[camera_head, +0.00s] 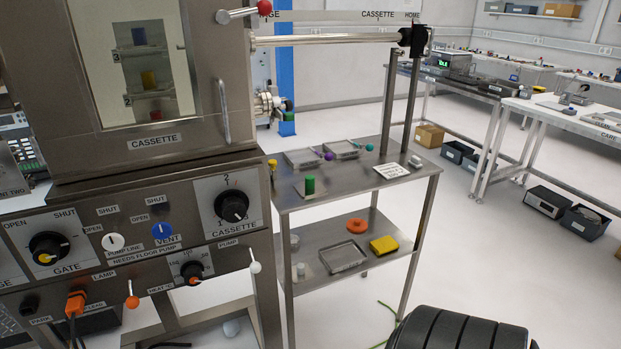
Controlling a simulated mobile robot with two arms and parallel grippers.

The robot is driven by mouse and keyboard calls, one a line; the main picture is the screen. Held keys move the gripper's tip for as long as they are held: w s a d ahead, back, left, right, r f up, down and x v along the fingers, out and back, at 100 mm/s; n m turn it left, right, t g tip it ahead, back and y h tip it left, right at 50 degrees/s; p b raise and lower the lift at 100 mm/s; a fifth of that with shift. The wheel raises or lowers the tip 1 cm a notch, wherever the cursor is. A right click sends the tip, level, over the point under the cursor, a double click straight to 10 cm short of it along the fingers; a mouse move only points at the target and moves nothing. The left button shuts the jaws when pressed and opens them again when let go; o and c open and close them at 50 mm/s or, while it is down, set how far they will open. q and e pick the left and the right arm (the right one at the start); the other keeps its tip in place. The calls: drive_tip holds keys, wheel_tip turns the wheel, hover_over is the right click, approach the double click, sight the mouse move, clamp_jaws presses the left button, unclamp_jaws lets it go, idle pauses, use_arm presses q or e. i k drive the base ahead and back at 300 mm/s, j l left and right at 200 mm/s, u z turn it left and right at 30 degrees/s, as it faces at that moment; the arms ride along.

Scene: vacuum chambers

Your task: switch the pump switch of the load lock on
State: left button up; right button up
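The load lock's steel front panel (120,205) fills the left of the head view. The label PUMP stands at its lower right. Just right of that label is a small lever, the pump switch (255,267), with a white ball tip that hangs low. Its on and off marks cannot be read. Neither gripper can be made out. A black ribbed part at the bottom right is probably mine, and it is well apart from the switch.
An orange-tipped lever (132,301), a heat knob (192,272), a CASSETTE knob (232,205) and a blue VENT knob (162,231) are on the panel. A steel cart (350,197) with small items stands close on the right.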

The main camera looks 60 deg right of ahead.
sight(255, 267)
drive_tip(key=z, duration=1.35)
